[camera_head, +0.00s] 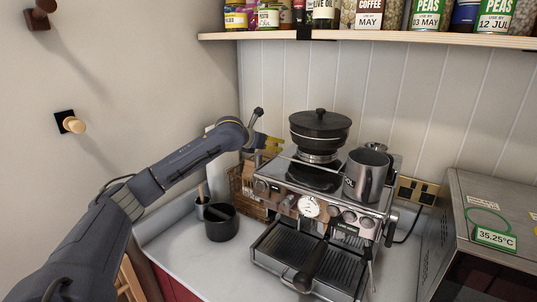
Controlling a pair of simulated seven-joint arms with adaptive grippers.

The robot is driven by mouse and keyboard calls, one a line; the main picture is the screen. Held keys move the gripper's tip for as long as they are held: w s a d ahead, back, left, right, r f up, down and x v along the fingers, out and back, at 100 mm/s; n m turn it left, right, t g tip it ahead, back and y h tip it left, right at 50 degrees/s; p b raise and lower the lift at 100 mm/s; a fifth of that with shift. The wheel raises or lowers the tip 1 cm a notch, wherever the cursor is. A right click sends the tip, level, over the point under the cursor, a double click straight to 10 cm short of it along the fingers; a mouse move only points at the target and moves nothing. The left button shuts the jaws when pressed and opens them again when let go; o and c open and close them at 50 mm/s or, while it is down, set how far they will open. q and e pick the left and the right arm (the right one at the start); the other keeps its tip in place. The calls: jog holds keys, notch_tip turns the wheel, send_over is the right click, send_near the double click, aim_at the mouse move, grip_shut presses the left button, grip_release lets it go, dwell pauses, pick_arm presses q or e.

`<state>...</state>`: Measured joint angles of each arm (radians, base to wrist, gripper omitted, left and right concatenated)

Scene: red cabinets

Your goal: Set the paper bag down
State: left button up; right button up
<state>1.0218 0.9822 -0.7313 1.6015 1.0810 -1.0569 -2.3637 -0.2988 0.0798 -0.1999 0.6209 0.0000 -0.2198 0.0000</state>
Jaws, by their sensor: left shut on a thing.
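My left arm reaches in from the left to the back corner of the counter. My left gripper (262,136) is beside the coffee machine, small and partly hidden by its own wrist. It is shut on the paper bag, of which I make out little; a brown patch (250,163) just below the gripper looks like part of it. A yellow piece (270,143) shows at the fingers. I cannot tell whether the bag touches the wicker basket (241,190) below. My right gripper is not in view.
The coffee machine (318,222) stands right of the gripper, with a black pot (320,130) and a steel jug (366,175) on top. Dark cups (221,224) stand in front of the basket. An oven (485,235) is at right. The white counter (185,245) is bare at front left.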

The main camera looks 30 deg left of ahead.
aim_at(266, 152)
pick_arm(q)
jog(key=shift+f, duration=2.1)
jog(key=o, duration=1.6)
jog(key=shift+f, duration=0.15)
jog(key=shift+c, duration=0.2)
jog(key=shift+v, duration=3.8)
